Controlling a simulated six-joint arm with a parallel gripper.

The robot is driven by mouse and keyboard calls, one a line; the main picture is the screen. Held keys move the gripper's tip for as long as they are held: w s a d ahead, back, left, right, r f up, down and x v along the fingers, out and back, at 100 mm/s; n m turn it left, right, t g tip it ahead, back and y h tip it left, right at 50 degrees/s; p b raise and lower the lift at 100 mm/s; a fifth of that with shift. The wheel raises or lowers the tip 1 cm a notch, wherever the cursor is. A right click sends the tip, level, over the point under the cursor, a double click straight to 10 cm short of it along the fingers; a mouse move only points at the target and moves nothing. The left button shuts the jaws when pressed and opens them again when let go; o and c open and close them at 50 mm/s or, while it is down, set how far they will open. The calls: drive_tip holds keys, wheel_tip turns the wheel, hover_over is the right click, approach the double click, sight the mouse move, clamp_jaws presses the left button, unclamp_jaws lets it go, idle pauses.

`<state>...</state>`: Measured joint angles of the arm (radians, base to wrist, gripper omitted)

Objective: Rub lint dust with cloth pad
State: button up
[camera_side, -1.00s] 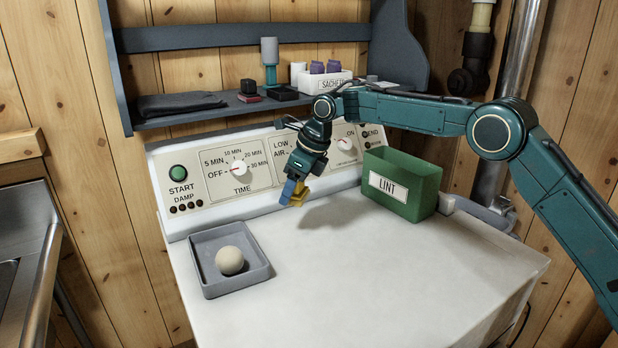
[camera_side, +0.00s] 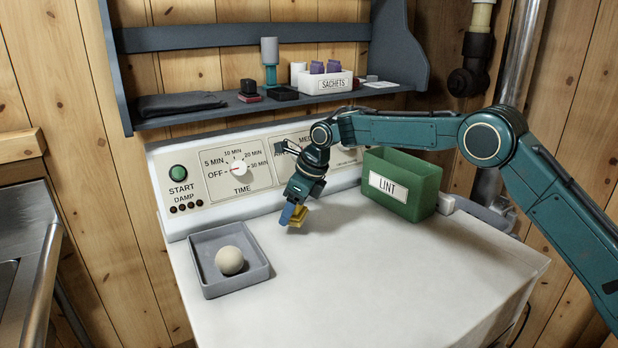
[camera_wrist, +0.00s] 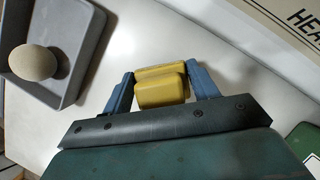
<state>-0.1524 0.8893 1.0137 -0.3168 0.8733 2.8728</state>
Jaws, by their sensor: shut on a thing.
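My gripper (camera_side: 294,214) is over the white dryer top (camera_side: 370,265), near the control panel and right of the grey tray. In the wrist view its blue fingers (camera_wrist: 160,90) are shut on a yellow pad (camera_wrist: 162,86), which looks like the cloth pad. The pad also shows in the side view (camera_side: 301,215), low over the white top; I cannot tell whether it touches. No lint dust can be made out on the top. A green bin (camera_side: 420,204) labelled LINT stands at the right rear.
The grey tray (camera_side: 262,274) holds a pale ball (camera_side: 229,260) at the left; both show in the wrist view. The control panel (camera_side: 200,207) rises behind. A shelf above holds a sachets box (camera_side: 326,84) and other items. The front and middle of the top are clear.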

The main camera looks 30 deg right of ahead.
sight(301, 224)
drive_tip(key=shift+f, duration=0.95)
drive_tip(key=shift+s+f, duration=0.2)
drive_tip(key=shift+f, duration=0.1)
drive_tip(key=shift+c, duration=0.4)
drive_tip(key=shift+s+f, duration=0.15)
drive_tip(key=shift+s, duration=1.65)
drive_tip(key=shift+w, duration=1.95)
drive_tip(key=shift+r, duration=4.1)
